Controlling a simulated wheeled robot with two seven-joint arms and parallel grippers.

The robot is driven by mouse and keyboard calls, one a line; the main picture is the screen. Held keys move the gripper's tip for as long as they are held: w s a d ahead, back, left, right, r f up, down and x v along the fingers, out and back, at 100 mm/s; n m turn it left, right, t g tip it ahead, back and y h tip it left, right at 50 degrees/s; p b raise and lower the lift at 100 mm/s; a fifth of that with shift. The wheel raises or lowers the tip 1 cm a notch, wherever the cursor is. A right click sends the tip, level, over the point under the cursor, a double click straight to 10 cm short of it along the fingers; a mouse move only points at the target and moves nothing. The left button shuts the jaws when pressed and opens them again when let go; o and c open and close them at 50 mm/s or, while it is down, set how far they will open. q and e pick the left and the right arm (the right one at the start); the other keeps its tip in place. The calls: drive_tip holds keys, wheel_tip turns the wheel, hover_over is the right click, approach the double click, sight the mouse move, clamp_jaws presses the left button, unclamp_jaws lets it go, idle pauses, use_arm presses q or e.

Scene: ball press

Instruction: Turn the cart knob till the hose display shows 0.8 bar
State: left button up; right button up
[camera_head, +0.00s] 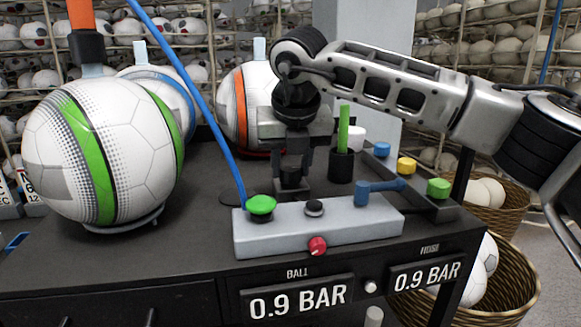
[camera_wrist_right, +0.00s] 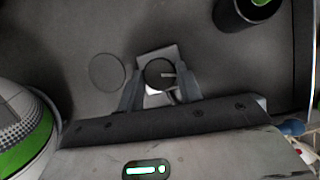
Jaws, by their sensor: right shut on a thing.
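The hose display (camera_head: 425,277) on the cart front at right reads 0.9 BAR. My right gripper (camera_head: 291,180) points down over the black cart top, behind the pale control box. It is shut on a dark round knob, seen between its fingers in the wrist view (camera_wrist_right: 160,73). The knob has a light pointer mark and sits by a grey plate (camera_wrist_right: 153,54). In the head view the fingers largely hide the knob. My left gripper is not in view.
The ball display (camera_head: 297,299) reads 0.9 BAR. A green-striped ball (camera_head: 140,150) stands at left. A dark cup (camera_head: 340,166) stands right of my gripper.

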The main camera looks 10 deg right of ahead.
idle(0.3)
drive_tip(key=o, duration=1)
drive_tip(key=v, duration=1.6)
drive_tip(key=shift+d+r, duration=0.1)
drive_tip(key=shift+d, duration=0.1)
